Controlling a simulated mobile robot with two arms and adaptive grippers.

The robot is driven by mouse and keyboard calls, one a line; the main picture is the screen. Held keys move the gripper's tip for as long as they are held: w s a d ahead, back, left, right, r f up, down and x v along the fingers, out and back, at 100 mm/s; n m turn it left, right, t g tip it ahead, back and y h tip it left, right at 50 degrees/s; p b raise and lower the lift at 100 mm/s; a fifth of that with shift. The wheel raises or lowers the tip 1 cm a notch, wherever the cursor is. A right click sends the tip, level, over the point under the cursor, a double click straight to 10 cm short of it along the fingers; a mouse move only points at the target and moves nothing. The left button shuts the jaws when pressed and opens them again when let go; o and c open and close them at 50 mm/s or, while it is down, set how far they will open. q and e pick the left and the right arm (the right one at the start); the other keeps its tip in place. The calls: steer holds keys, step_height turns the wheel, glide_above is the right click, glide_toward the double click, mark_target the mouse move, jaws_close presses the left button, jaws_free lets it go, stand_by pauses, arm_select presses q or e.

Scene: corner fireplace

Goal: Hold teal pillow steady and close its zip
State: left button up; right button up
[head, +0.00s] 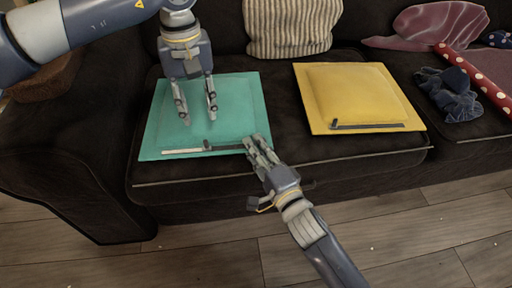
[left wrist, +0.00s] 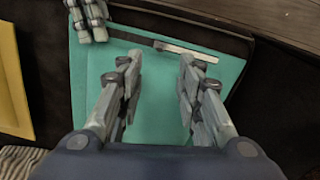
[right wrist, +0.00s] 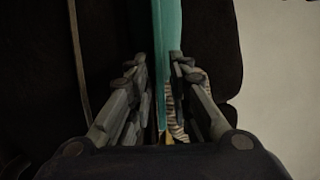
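The teal pillow (head: 232,98) lies flat on the left sofa seat. Its zip runs along the front edge, with a pale left stretch (head: 182,151), a dark right stretch (head: 228,147) and a small dark pull (head: 206,145) between them. My left gripper (head: 197,117) is open above the middle of the pillow, empty, behind the zip. In the left wrist view the zip's pale stretch (left wrist: 187,52) lies beyond its fingertips. My right gripper (head: 256,143) is at the front right corner. Its fingers are drawn close around the teal edge (right wrist: 166,45); the contact itself is partly hidden.
A yellow pillow (head: 357,95) with its own zip lies to the right. A striped cushion (head: 291,27) stands behind. A blue cloth (head: 449,93), a red dotted roll (head: 472,77) and a mauve cushion (head: 430,30) are at right. The dark seat between the pillows is clear.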

mark_target(205, 140)
arm_select(q)
steer(key=c, duration=0.4)
step_height(205, 140, down, 11)
steer(key=n, duration=1.5)
jaws_close()
